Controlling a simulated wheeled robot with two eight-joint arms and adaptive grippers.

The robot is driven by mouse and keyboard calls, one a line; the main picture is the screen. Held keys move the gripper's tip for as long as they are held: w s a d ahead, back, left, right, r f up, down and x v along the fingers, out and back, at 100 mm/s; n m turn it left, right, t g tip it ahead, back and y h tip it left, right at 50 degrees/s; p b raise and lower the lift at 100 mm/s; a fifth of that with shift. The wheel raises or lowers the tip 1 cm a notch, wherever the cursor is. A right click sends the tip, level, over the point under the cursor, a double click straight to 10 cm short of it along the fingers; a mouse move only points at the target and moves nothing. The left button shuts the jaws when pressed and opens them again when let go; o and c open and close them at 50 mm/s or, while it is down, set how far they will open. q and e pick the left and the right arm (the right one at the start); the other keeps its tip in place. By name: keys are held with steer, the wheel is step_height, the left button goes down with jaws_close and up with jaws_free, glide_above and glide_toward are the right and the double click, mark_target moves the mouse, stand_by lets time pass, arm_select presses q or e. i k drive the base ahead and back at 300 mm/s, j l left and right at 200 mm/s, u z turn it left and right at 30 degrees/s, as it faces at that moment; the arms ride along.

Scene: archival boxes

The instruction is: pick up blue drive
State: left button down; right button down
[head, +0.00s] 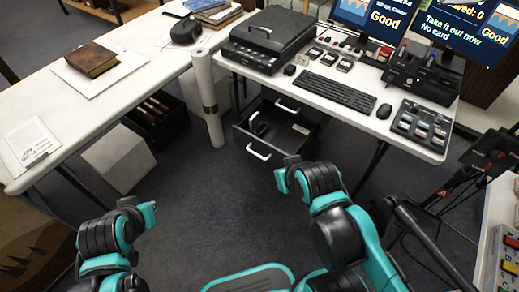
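I cannot single out a blue drive with certainty. Several small cards or drives, some with red or bluish labels, sit in a dark tray (404,139) at the right end of the computer desk; they are too small to tell apart. My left gripper (127,202) is at the lower left, over the floor and away from the desk. My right gripper (290,161) is in front of the open drawer, short of the desk. Both are small and turned so that their fingers do not show clearly; I see nothing held in either.
The desk holds a keyboard (338,91), a mouse (384,111), a black scanner (268,38) and two monitors. An open drawer (272,128) juts out below. A white roll (207,98) stands by the left table (90,115). A cart (497,262) is at the right edge.

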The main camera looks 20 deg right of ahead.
mark_target(430, 61)
steer(key=z, duration=1.85)
